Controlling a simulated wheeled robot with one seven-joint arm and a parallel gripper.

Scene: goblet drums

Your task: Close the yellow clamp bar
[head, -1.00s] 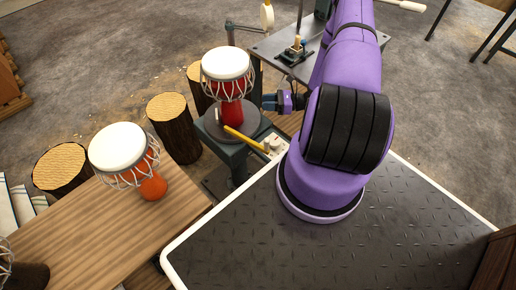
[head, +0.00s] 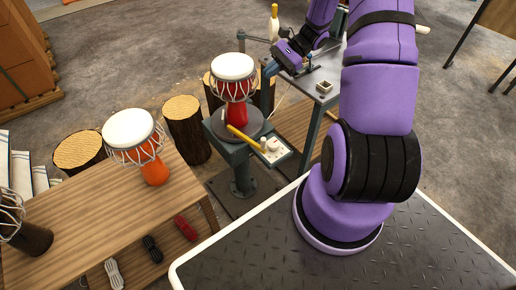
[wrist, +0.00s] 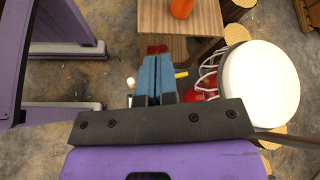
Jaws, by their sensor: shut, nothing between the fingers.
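The yellow clamp bar (head: 244,137) lies at a slant in front of the red goblet drum (head: 237,110), its right end at a pale bracket (head: 273,151) on the stand. I cannot tell whether it touches the drum. The drum stands upright on a round dark plate (head: 251,124). My gripper (head: 270,69) is shut and empty, up and to the right of the drum, apart from the bar. In the wrist view, my blue fingers (wrist: 154,80) are together. A short piece of the bar (wrist: 181,74) shows just right of them, partly hidden, with the drum's white head (wrist: 260,84) farther right.
An orange drum (head: 154,170) stands on the wooden bench (head: 90,215) at left. Log stumps (head: 186,130) stand behind the stand. A metal side table (head: 325,88) with a small box is close to my gripper. Open floor lies at the upper left.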

